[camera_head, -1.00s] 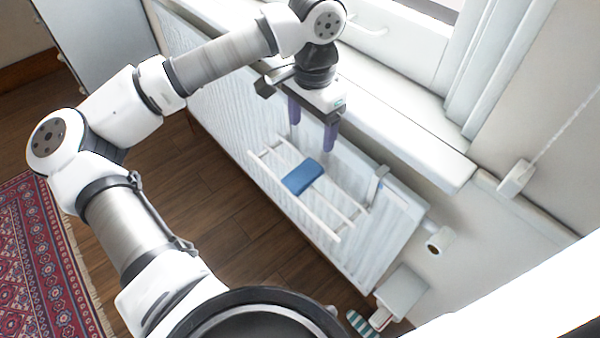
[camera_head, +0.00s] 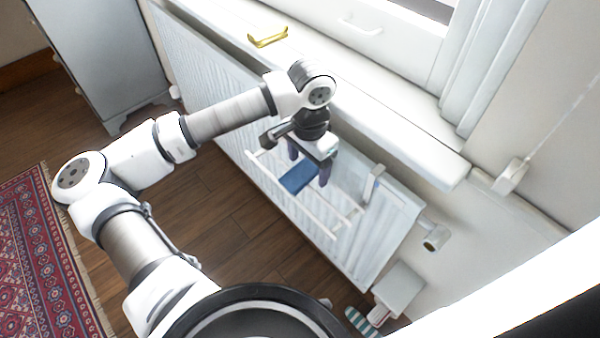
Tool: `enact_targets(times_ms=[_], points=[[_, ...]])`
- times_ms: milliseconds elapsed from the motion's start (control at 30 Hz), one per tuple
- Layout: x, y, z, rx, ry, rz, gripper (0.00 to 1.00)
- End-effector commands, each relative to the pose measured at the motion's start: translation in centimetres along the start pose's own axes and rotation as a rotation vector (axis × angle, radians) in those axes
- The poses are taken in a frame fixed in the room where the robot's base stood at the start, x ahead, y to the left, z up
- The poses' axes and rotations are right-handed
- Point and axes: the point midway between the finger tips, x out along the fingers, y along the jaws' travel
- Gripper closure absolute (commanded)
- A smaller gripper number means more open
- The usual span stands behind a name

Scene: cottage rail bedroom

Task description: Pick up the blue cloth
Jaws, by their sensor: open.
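The blue cloth (camera_head: 298,178) is a small folded pad lying over the bars of a white rail rack (camera_head: 327,229) that hangs on the front of the radiator. My gripper (camera_head: 308,170) is open, pointing down, with its two purple fingers at the cloth's upper edge. One finger shows at the cloth's upper left and the other at its right. The cloth's upper part is partly hidden by the gripper. I cannot tell whether the fingers touch it.
The white radiator (camera_head: 385,235) stands under the window sill (camera_head: 400,130). A yellow object (camera_head: 268,38) lies on the sill. A grey cabinet (camera_head: 105,60) stands at the upper left. A patterned rug (camera_head: 40,260) covers the floor at left. Wooden floor in front of the rack is clear.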

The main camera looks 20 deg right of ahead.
Motion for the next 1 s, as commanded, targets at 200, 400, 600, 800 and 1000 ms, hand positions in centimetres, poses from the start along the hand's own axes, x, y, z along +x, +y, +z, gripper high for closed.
enact_targets(times_ms=[200,400,600,800,1000], points=[[0.0,0.0,0.0,0.000,0.000,0.000,0.46],[0.0,0.0,0.0,0.000,0.000,0.000,0.73],[-0.1,0.0,0.0,0.000,0.000,0.000,0.77],[-0.8,-0.1,0.0,0.000,0.000,-0.001,0.77],[-3.6,-0.1,-0.1,0.000,0.002,-0.004,0.77]])
